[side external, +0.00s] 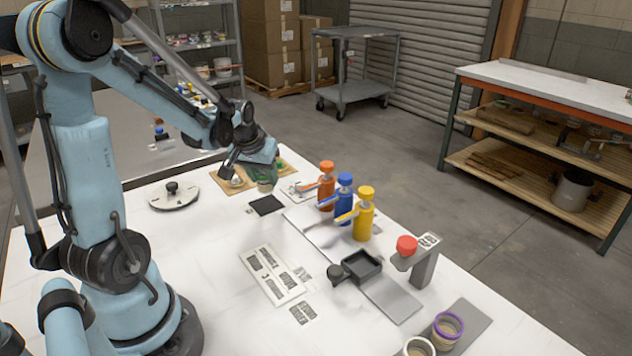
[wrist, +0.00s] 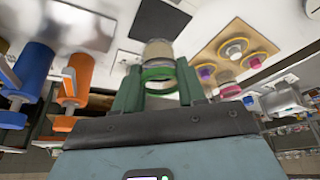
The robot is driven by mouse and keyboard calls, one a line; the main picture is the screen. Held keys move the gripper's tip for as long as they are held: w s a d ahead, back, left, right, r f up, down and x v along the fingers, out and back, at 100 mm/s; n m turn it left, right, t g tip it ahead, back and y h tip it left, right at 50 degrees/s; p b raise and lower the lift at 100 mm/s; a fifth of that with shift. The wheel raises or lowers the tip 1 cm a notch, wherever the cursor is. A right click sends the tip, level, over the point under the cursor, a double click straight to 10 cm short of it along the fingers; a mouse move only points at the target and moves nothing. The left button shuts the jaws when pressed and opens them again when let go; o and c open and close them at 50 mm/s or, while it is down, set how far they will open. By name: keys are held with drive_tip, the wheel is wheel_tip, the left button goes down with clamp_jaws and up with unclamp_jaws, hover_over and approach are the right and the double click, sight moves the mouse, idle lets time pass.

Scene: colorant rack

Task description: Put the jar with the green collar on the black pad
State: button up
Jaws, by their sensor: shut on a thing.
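The jar with the green collar (wrist: 158,72) sits between the two fingers of my gripper (wrist: 157,85) in the wrist view, its pale body beyond the collar. My gripper (side external: 262,182) is shut on it. In the side view the gripper hides most of the jar. The black pad (side external: 266,205) lies bare on the white table, just in front of and below my gripper. It also shows in the wrist view (wrist: 160,20), beyond the jar. I cannot tell the exact height of the jar above the table.
A wooden board (wrist: 208,57) with several collared jars lies beside my gripper. Orange (side external: 326,180), blue (side external: 344,200) and yellow (side external: 364,215) bottles stand to the right of the pad. A round lidded disc (side external: 173,195) lies to its left.

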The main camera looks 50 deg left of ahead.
sight(264, 189)
drive_tip(key=shift+a+f, duration=0.25)
drive_tip(key=shift+f, duration=1.9)
drive_tip(key=o, duration=1.1)
drive_tip(key=shift+f, duration=0.15)
drive_tip(key=shift+c, duration=0.2)
drive_tip(key=v, duration=1.2)
drive_tip(key=d+m+t+h, duration=0.2)
drive_tip(key=d+m, duration=0.5)
drive_tip(key=d, duration=1.3)
drive_tip(key=shift+s+d+r+m+t+h, duration=0.2)
drive_tip(key=shift+r+m+t+h, duration=0.15)
drive_tip(key=shift+t, duration=0.45)
